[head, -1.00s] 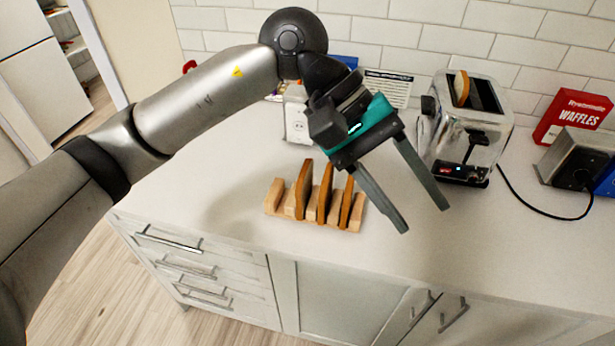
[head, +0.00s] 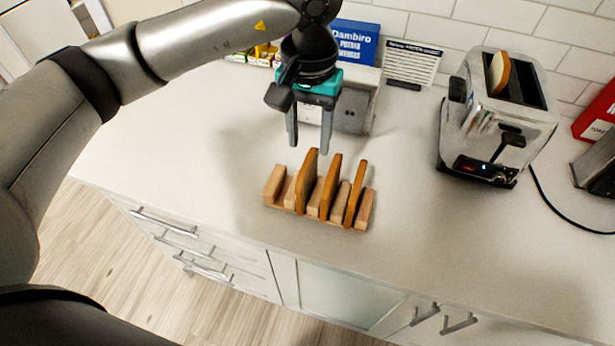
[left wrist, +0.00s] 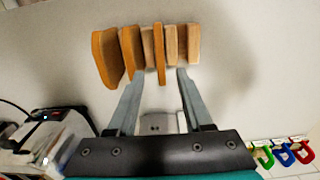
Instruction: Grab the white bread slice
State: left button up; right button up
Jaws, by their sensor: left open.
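A wooden toast rack (head: 273,186) stands on the counter with three bread slices upright in it: a left slice (head: 307,182), a middle slice (head: 330,186) and a right slice (head: 356,194). Mostly their brown crust edges show, so I cannot tell which is white bread. Another slice (head: 499,72), pale-faced with a brown crust, sticks up from the toaster (head: 488,125). My left gripper (head: 308,148) is open and empty, pointing down just behind and above the rack's left slice. In the left wrist view, one slice (left wrist: 159,50) lies between the fingertips' lines. My right gripper is not in view.
Behind my gripper are a wall outlet box (head: 352,110), a blue box (head: 356,42) and a printed card (head: 412,63). A red box (head: 598,118) and a metal appliance stand at the right, with a black cord (head: 553,205). The counter between rack and toaster is clear.

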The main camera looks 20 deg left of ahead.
aim_at(309, 158)
pick_arm(q)
jog(key=shift+w+f, duration=0.15)
jog(key=shift+f, duration=3.15)
grip_shut()
